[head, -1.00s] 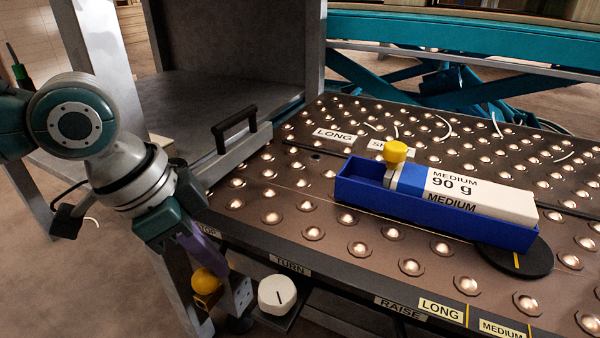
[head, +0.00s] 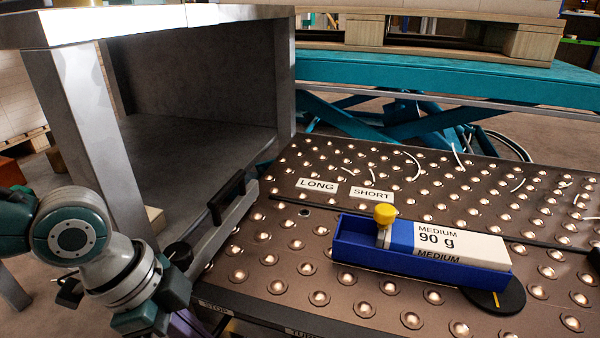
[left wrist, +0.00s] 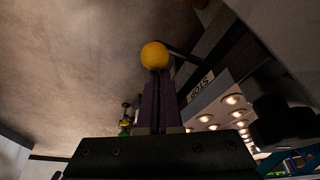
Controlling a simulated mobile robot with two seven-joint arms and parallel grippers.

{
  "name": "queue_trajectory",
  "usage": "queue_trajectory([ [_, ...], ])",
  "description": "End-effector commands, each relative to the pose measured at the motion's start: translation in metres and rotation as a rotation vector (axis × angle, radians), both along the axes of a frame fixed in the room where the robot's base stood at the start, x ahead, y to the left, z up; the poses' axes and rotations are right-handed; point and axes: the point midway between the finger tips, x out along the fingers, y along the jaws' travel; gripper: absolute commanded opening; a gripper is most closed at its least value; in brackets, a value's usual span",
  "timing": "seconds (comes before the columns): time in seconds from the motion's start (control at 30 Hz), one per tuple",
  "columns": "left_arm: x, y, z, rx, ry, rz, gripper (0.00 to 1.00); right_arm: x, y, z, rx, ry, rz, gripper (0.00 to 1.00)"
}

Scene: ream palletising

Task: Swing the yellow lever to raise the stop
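The yellow lever's round knob (left wrist: 155,55) is at the tips of my left gripper's purple fingers in the left wrist view. A dark rod runs right from the knob. My left gripper (left wrist: 160,75) has its fingers close together; I cannot tell whether the knob is pinched between them or only touched. In the head view my left arm is at the lower left; the lever knob and fingertips are out of sight. A STOP label (head: 212,307) is on the table's near edge and also shows in the left wrist view (left wrist: 201,86). My right gripper is not in view.
A grey bar with a black handle (head: 228,196) stands along the ball table's left side, beside a grey cabinet (head: 85,125). A blue tray (head: 420,264) holding a MEDIUM 90 g ream (head: 460,245) with a yellow knob (head: 385,215) sits on the ball table. A teal lift (head: 420,75) stands behind.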

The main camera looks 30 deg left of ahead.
Motion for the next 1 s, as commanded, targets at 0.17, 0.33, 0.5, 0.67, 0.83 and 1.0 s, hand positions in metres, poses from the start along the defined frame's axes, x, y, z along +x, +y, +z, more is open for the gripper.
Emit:
queue_trajectory([
  [0.17,-0.006,0.009,0.0,0.005,0.002,0.024,0.0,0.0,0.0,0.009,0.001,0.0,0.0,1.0],
  [0.33,-0.007,0.017,-0.001,0.005,0.003,0.026,0.0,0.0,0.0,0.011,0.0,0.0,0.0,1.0],
  [0.5,-0.007,0.021,-0.001,0.004,0.003,0.026,0.0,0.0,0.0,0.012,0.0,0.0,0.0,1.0],
  [0.67,-0.006,0.024,-0.001,0.005,0.001,0.024,0.0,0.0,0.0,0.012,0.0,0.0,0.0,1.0],
  [0.83,-0.006,0.024,-0.001,0.005,0.001,0.024,0.0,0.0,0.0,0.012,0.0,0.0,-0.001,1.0],
  [1.0,-0.006,0.024,-0.001,0.005,0.001,0.024,0.0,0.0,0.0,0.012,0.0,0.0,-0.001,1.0],
])
